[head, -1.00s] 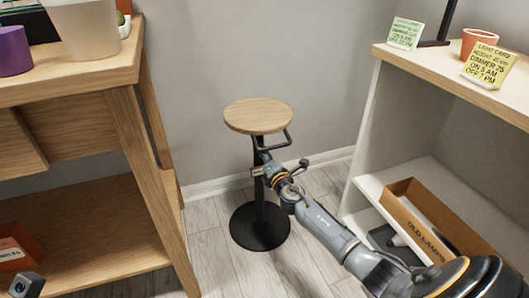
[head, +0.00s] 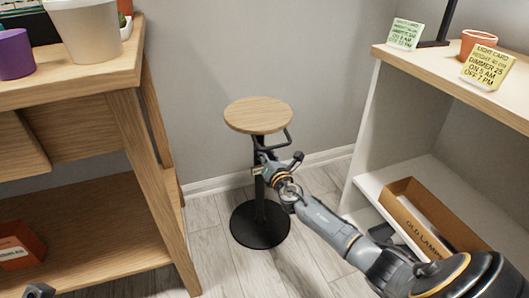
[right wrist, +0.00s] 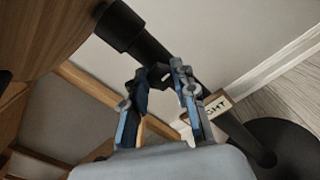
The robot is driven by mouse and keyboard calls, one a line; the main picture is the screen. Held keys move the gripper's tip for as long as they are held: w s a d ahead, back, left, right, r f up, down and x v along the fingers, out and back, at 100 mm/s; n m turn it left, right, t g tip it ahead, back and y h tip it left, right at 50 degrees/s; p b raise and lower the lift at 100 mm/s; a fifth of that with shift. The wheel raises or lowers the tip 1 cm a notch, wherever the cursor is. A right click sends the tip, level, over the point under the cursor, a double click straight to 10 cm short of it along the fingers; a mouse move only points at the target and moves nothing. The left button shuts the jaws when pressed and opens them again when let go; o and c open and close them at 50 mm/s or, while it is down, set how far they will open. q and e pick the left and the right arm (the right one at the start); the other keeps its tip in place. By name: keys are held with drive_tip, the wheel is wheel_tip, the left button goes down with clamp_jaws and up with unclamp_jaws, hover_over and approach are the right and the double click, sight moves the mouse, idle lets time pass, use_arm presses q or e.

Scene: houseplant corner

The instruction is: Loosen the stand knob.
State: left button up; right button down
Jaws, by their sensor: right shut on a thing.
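The stand has a round wooden top (head: 258,115), a black post (head: 260,200) and a round black base (head: 260,226). My right gripper (head: 264,157) is at the post just under the top. In the right wrist view its two fingers (right wrist: 160,77) are closed on a small dark knob at the side of the post (right wrist: 186,72). The fingers hide most of the knob. A small tag (right wrist: 216,105) with partly hidden lettering is on the post beside the fingers. A small grey part of my left arm shows at the bottom left of the head view; its jaws are not clear.
A wooden table (head: 110,75) with a white pot (head: 90,30) and a purple cup (head: 15,54) stands left. A shelf unit (head: 455,70) on the right holds cards, a terracotta pot (head: 477,44) and a cardboard box (head: 425,225). Bare floor lies around the base.

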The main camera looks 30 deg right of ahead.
drive_tip(key=shift+f, duration=0.15)
drive_tip(key=c, duration=1.1)
unclamp_jaws()
drive_tip(key=shift+o, duration=0.2)
drive_tip(key=shift+s, duration=0.1)
drive_tip(key=v, duration=1.2)
